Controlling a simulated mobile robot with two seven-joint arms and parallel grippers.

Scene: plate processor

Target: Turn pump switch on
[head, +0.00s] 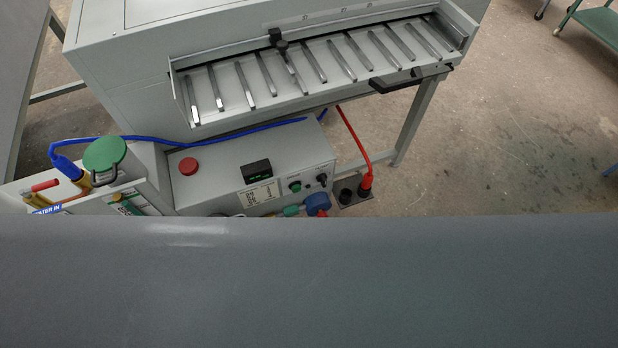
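In the head view a grey control box (221,165) stands below the plate processor (150,70). On its face are a red round button (188,166), a small black display with green digits (257,171), a green button (295,186) and a small black switch (321,179). I cannot tell from any label which of these is the pump switch, nor its position. Neither gripper shows in the head view.
A large grey surface fills the lower part of the view and hides what is below the box. A blue hose (230,134), a red hose (353,134), a green cap (104,153) and a blue knob (317,202) are around the box. Open floor (510,130) lies right.

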